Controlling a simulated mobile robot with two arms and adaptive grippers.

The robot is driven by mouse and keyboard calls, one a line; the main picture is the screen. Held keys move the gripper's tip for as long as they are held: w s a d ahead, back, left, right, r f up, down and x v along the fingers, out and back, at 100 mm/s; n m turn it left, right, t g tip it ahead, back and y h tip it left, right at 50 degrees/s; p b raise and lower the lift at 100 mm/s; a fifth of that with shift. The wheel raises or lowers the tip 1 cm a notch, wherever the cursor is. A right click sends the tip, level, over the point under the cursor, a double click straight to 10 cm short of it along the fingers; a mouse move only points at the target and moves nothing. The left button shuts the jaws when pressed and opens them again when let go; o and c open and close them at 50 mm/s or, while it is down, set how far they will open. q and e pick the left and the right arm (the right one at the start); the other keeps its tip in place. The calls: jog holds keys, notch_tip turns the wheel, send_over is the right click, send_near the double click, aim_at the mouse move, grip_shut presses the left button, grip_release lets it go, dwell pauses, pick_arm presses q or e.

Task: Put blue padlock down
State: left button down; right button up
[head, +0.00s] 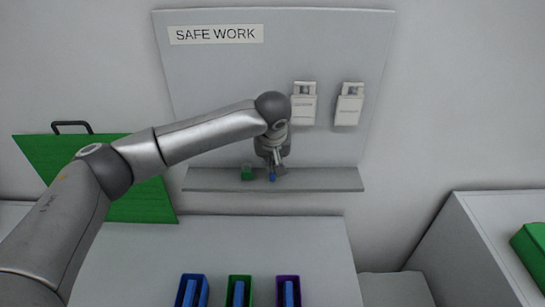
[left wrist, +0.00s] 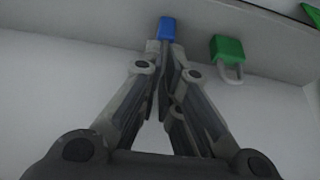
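The blue padlock (head: 272,177) is at the tips of my left gripper (head: 274,163), at the grey shelf (head: 320,180) under the SAFE WORK board. In the left wrist view the blue padlock (left wrist: 168,28) shows its body just beyond the fingertips (left wrist: 166,46). The fingers are close together on it, and its shackle is hidden between them. I cannot tell whether its body touches the shelf. A green padlock (head: 247,173) sits on the shelf just left of it; its shackle shows in the left wrist view (left wrist: 226,50). My right gripper is out of view.
The SAFE WORK board (head: 215,70) carries two pale lockout boxes, one left (head: 303,108) and one right (head: 348,108). Blue (head: 181,294), green (head: 231,296) and purple (head: 280,296) bins stand on the table (head: 130,265) in front. A green case (head: 50,155) leans at left. The shelf's right part is clear.

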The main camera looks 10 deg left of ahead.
pick_arm(q)
jog(key=shift+f, duration=0.15)
jog(key=c, duration=1.6)
grip_release()
jog(key=shift+c, duration=0.2)
